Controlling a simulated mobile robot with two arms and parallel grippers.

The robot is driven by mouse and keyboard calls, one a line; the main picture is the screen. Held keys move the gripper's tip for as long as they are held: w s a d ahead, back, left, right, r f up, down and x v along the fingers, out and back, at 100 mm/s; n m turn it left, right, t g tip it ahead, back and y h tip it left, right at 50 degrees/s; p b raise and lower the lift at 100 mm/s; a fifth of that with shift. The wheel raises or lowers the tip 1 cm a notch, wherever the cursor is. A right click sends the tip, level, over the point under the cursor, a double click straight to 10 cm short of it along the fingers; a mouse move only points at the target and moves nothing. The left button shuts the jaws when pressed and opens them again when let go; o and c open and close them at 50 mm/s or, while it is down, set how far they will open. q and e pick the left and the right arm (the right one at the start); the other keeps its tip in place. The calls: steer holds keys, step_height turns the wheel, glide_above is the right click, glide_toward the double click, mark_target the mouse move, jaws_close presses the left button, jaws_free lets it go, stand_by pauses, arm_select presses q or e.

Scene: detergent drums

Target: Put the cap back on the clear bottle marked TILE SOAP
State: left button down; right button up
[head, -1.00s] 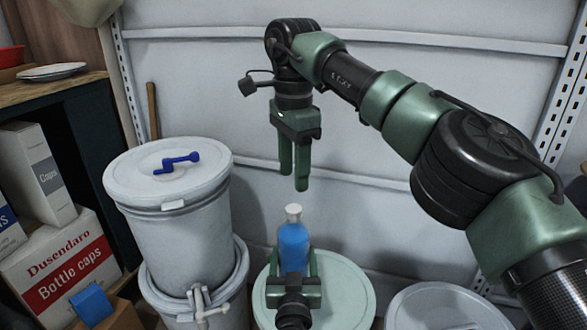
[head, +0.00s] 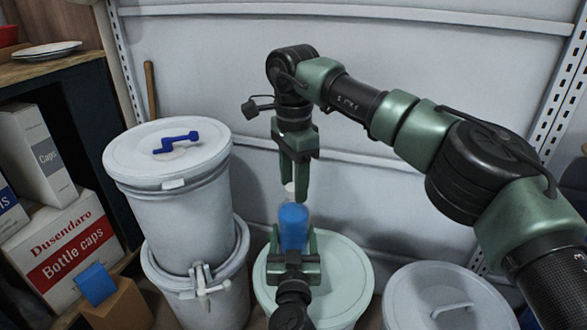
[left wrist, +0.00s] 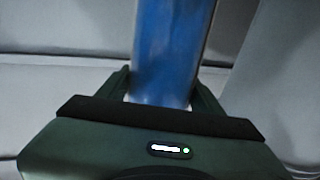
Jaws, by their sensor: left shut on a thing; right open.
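The clear bottle with blue contents (head: 293,226) stands upright above a pale green drum lid in the head view. A small whitish piece, apparently the cap (head: 290,188), shows at its top, partly behind a finger; how it sits on the neck is hidden. My left gripper (head: 293,244) is shut on the bottle's lower part. The bottle (left wrist: 172,50) also shows between the fingers in the left wrist view. No marking is readable. My right gripper (head: 294,190) is open, pointing down, with its fingers at the whitish top. I cannot tell whether they touch it.
The pale green drum (head: 345,275) is below the bottle. Stacked white drums (head: 165,215) with a blue handle stand at left, and a grey lidded drum (head: 410,305) at right. A shelf with boxes (head: 60,255) is far left. The grey wall is behind.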

steer(key=shift+f, duration=0.1)
jaws_close()
steer(key=m, duration=0.9)
steer(key=shift+m, duration=0.3)
steer(key=m, duration=0.4)
steer(key=shift+m, duration=0.4)
steer(key=m, duration=0.6)
steer(key=shift+m, duration=0.4)
steer(key=shift+o, duration=0.5)
jaws_free()
